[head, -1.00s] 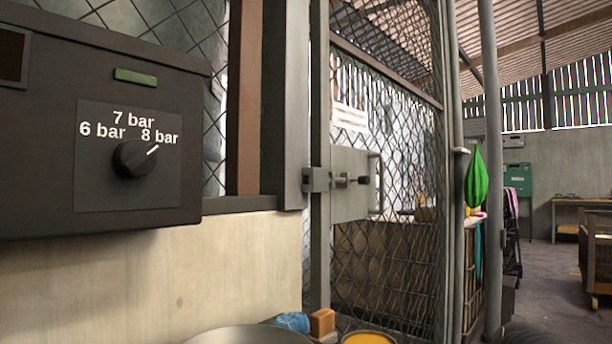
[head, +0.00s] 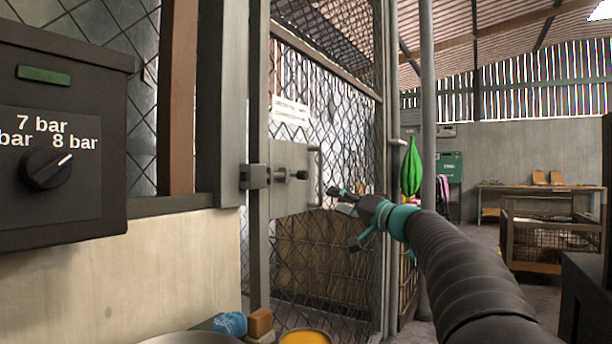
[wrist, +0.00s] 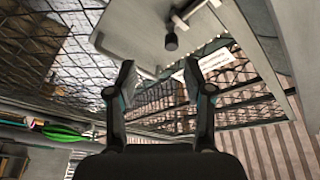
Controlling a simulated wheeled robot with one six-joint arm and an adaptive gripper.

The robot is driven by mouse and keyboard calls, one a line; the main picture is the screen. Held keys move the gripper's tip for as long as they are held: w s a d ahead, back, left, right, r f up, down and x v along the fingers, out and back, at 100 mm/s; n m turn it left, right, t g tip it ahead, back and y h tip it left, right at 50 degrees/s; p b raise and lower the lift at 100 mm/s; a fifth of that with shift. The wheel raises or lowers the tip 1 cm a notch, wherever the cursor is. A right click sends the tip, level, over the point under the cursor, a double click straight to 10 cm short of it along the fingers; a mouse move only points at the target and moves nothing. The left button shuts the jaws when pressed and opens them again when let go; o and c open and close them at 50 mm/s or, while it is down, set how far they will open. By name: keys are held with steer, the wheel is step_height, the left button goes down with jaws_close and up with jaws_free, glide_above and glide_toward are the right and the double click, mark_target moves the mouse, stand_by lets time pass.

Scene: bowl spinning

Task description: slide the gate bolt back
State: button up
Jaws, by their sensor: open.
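The gate bolt (head: 290,175) is a short metal rod with a dark knob at its right end, on the grey lock plate of the mesh gate (head: 330,250). Its left part runs into a bracket (head: 255,176) on the gate post. In the wrist view the dark knob (wrist: 171,42) shows beyond my fingertips, near the top. My gripper (head: 345,195) is to the right of the knob and apart from it. In the wrist view my gripper (wrist: 166,80) has its two fingers spread with nothing between them.
A dark control box (head: 60,130) with a dial is on the wall at left. A green hanging thing (head: 411,168) is behind my gripper. A yellow-topped container (head: 305,337) and an orange block (head: 260,322) are below.

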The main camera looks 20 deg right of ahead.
mark_target(306, 177)
steer(key=shift+t+y, duration=0.4)
steer(key=p+x, duration=0.1)
steer(key=x, duration=0.3)
steer(key=r+p+x, duration=0.1)
steer(key=p+x, duration=0.1)
steer(key=x, duration=0.3)
steer(key=d+r+p+x, duration=0.1)
steer(key=p+x, duration=0.1)
steer(key=x, duration=0.2)
steer(key=shift+w+a+r, duration=0.1)
steer(key=shift+w+a, duration=0.05)
steer(key=shift+w, duration=0.05)
steer(key=shift+w+a, duration=0.3)
steer(key=shift+w, duration=0.25)
steer(key=shift+c, duration=0.3)
jaws_close()
